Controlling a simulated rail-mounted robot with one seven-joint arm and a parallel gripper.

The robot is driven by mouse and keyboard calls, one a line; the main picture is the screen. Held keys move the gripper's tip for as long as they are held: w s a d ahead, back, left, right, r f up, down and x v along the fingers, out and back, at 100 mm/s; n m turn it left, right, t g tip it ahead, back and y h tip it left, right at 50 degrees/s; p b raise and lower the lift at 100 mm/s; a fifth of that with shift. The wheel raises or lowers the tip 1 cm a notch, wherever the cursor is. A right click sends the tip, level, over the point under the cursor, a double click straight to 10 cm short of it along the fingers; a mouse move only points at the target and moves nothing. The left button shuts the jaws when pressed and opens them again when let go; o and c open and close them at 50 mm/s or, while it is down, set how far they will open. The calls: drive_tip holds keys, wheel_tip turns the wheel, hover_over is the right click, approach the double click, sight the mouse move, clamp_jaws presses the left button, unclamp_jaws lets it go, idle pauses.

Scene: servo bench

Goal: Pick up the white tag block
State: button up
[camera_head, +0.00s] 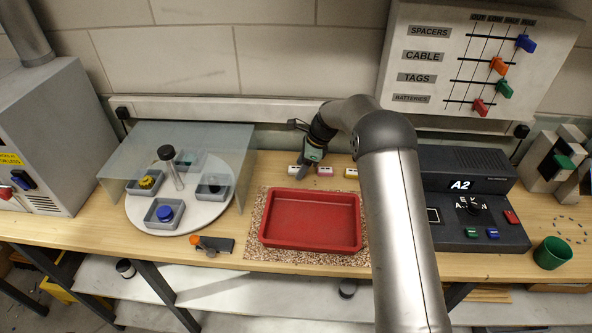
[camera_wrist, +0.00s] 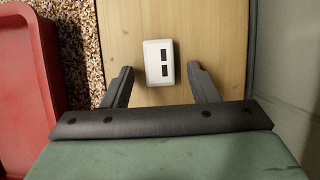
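The white tag block (camera_wrist: 158,47) is a small upright-looking white piece with two dark square marks on its face. In the wrist view it lies on the wooden bench top, centred between my gripper's (camera_wrist: 161,70) two dark fingers. The fingers are apart, with a gap on each side of the block, and nothing is held. In the head view a white block (camera_head: 294,170) shows at the back of the bench, close to the left of my gripper (camera_head: 304,171). How far the fingertips are above the bench is hard to tell.
A pinkish block (camera_head: 325,171) and a yellow-and-white block (camera_head: 350,173) sit to the right. A red tray (camera_head: 312,247) on a speckled mat (camera_head: 254,232) lies in front. A round turntable (camera_head: 190,216) under a clear cover is left; a dark A2 console (camera_head: 462,210) is right.

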drive_tip(key=c, duration=0.9)
drive_tip(key=shift+r, duration=0.1)
